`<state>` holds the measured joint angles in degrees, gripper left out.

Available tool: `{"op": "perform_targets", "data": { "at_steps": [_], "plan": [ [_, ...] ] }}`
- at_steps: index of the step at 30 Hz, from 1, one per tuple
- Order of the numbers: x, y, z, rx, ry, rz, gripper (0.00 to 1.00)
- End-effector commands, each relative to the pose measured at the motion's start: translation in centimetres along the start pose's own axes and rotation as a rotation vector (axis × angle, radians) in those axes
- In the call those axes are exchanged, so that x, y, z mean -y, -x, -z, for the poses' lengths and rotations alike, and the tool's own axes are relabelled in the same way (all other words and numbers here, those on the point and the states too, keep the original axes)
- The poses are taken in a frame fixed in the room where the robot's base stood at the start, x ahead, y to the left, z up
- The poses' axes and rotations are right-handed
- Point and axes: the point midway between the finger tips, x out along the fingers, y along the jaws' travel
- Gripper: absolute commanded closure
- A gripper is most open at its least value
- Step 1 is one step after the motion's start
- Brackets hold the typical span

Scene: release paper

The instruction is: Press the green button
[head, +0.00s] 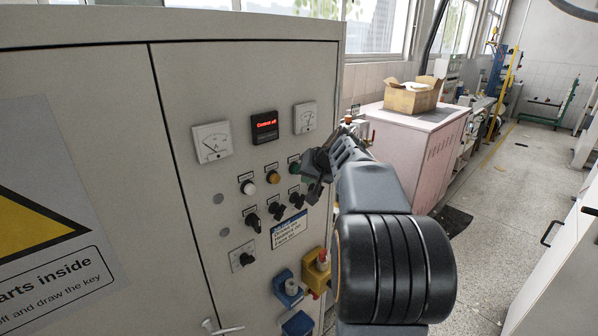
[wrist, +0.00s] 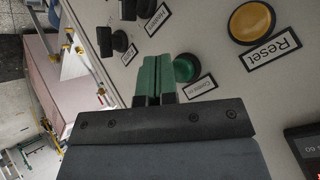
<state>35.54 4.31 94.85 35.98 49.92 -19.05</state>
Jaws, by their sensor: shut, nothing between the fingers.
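The green button (wrist: 186,68) is on the grey cabinet front, beside a small white label that I cannot fully read. In the head view the green button (head: 294,167) shows in part at the right end of the upper button row, just left of my gripper (head: 309,172). In the wrist view my gripper (wrist: 157,75) is shut, with its green fingers together and nothing between them. The fingertips appear just left of the button there. Whether they touch the panel I cannot tell.
A yellow Reset button (wrist: 251,22) and a white button (head: 248,187) are in the same row. Black knobs (head: 278,211) sit below. Blue and yellow sockets (head: 317,270) stick out lower down. A pink cabinet (head: 418,150) with a cardboard box (head: 412,97) stands right; floor beyond is open.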

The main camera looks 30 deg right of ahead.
Motion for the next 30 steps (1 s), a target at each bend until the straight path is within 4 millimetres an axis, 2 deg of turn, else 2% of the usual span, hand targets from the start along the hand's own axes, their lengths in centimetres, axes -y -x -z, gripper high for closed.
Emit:
{"op": "perform_targets", "data": {
  "at_steps": [30],
  "plan": [
    [0.47, -0.6, 0.42, 0.0, 0.0, 0.0, 1.0]
  ]
}}
